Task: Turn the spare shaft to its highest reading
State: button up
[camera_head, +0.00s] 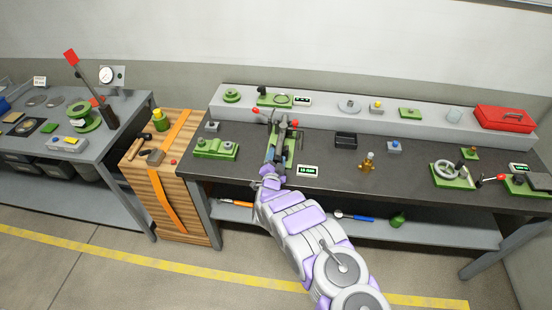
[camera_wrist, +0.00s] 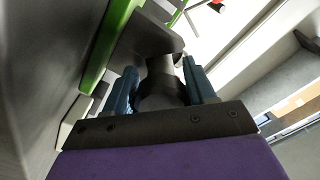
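A green fixture (camera_head: 280,140) with red-tipped levers stands on the dark bench, and my gripper (camera_head: 272,180) is at its near end. In the wrist view my gripper's two blue fingers (camera_wrist: 163,85) stand on either side of a dark round shaft or knob (camera_wrist: 161,66). It runs into a dark grey block (camera_wrist: 148,38) beside a green edge. I cannot tell whether the fingers press on it. A small readout (camera_head: 307,170) sits right of the fixture; its digits are too small to read surely. Which part is the spare shaft is not clear.
A green block fixture (camera_head: 215,148) lies to the left. A black tray (camera_head: 346,140) and a brass piece (camera_head: 367,162) are to the right. A raised grey shelf (camera_head: 325,108) runs behind with small parts and a red toolbox (camera_head: 504,118). A wooden cabinet (camera_head: 182,190) stands left.

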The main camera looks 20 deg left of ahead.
jog(key=o, duration=0.3)
jog(key=shift+f, duration=0.15)
jog(key=shift+o, duration=0.2)
jog(key=shift+s, duration=0.1)
jog(key=shift+s, duration=0.2)
jog(key=p+v, duration=0.2)
jog(key=v, duration=1.5)
jog(key=shift+p, duration=0.35)
jog(key=shift+w+a, duration=0.1)
jog(key=shift+a, duration=0.05)
